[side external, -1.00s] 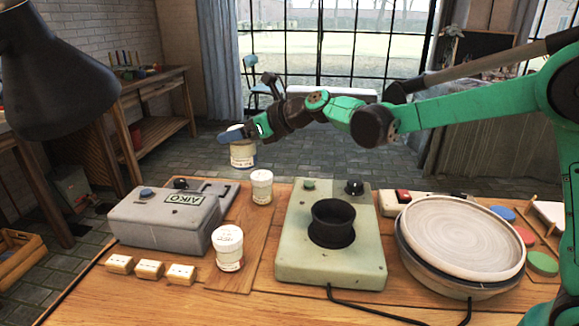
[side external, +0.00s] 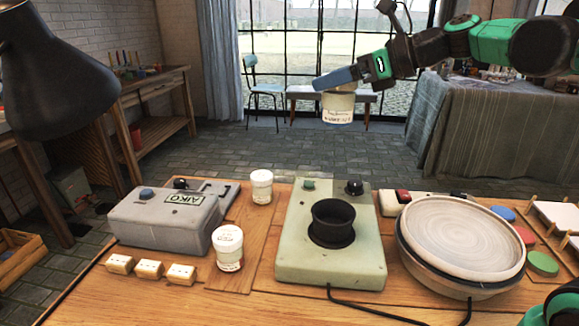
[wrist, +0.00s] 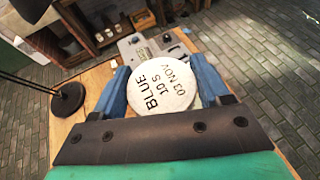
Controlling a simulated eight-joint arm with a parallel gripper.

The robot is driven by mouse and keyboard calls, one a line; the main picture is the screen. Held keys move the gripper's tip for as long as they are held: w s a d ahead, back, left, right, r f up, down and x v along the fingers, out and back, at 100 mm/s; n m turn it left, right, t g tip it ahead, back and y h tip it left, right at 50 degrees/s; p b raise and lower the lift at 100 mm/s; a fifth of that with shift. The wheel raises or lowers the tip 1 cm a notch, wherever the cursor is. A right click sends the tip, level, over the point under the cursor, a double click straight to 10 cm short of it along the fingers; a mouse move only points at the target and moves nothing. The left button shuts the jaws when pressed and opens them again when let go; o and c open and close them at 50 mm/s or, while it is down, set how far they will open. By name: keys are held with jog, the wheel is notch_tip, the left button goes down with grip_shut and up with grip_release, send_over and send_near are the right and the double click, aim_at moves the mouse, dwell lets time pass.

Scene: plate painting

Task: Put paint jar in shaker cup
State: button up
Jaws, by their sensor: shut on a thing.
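My gripper (side external: 338,80) is shut on a paint jar (side external: 338,108), held upright in the air above and behind the shaker. In the wrist view the jar's white lid (wrist: 163,87) reads "BLUE 10 S 03 NOV" between the blue fingers of my gripper (wrist: 165,90). The black shaker cup (side external: 332,222) stands on the pale green shaker machine (side external: 290,262) and looks empty from the side. Two other white-lidded jars stand on the table left of the shaker: one near the front (side external: 229,250) and one farther back (side external: 261,187).
A grey AIKO box (side external: 150,228) stands at the left, with several small cream blocks (side external: 149,268) before it. A round plate (side external: 462,238) on a wheel stands right of the shaker. A black lamp (side external: 60,75) overhangs the left. The air above the cup is clear.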

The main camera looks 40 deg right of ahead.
jog(key=shift+s+d, duration=0.1)
jog(key=shift+s, duration=0.3)
notch_tip(320, 180, down, 20)
jog(key=shift+r, duration=0.1)
dwell(0.4)
jog(key=shift+f, duration=0.2)
jog(key=o, duration=1.4)
jog(key=shift+c, duration=0.2)
